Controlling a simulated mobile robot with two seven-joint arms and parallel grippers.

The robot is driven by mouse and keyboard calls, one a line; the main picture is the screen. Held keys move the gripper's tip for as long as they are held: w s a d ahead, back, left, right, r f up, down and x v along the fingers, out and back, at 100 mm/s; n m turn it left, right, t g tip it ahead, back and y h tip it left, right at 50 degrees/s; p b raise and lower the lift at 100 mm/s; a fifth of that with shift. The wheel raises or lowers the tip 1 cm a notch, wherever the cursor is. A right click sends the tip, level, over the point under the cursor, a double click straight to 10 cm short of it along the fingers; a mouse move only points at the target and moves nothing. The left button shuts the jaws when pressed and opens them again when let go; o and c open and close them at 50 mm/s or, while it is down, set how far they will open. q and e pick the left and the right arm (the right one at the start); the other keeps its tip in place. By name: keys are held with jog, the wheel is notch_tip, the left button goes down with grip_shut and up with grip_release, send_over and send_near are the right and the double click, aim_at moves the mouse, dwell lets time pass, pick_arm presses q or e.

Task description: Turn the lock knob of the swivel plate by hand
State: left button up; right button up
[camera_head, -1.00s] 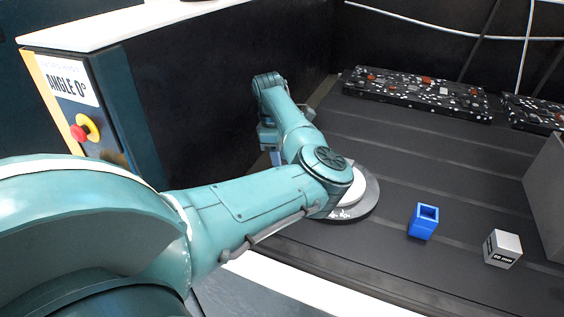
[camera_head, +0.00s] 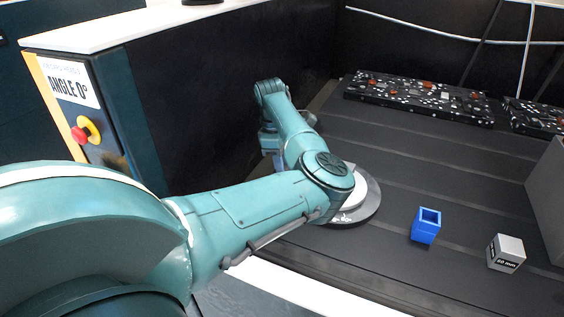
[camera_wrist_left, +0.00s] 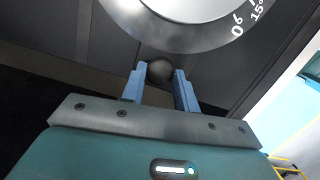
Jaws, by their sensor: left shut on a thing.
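The swivel plate (camera_head: 368,208) is a dark round disc with a pale centre on the black table in the head view, partly hidden behind my left arm. In the left wrist view its grey rim (camera_wrist_left: 185,38) shows with angle marks at the right. The lock knob (camera_wrist_left: 160,71) is a small dark ball at the rim's near edge. My left gripper (camera_wrist_left: 159,78) has its blue fingers on either side of the knob and is shut on it. In the head view my forearm largely hides that gripper, and the knob is hidden. My right gripper is not in view.
A blue open-topped block (camera_head: 426,226) and a grey block marked 60 mm (camera_head: 506,252) stand right of the plate. Speckled black slabs (camera_head: 420,97) lie at the back. A panel reading "ANGLE 0°" (camera_head: 72,87) with a red button (camera_head: 80,135) stands at left.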

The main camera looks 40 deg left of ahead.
pick_arm(q)
jog(key=o, duration=0.7)
jog(key=shift+o, duration=0.2)
jog(key=shift+r, duration=0.15)
jog(key=shift+r+p, duration=0.65)
jog(key=shift+r, duration=0.25)
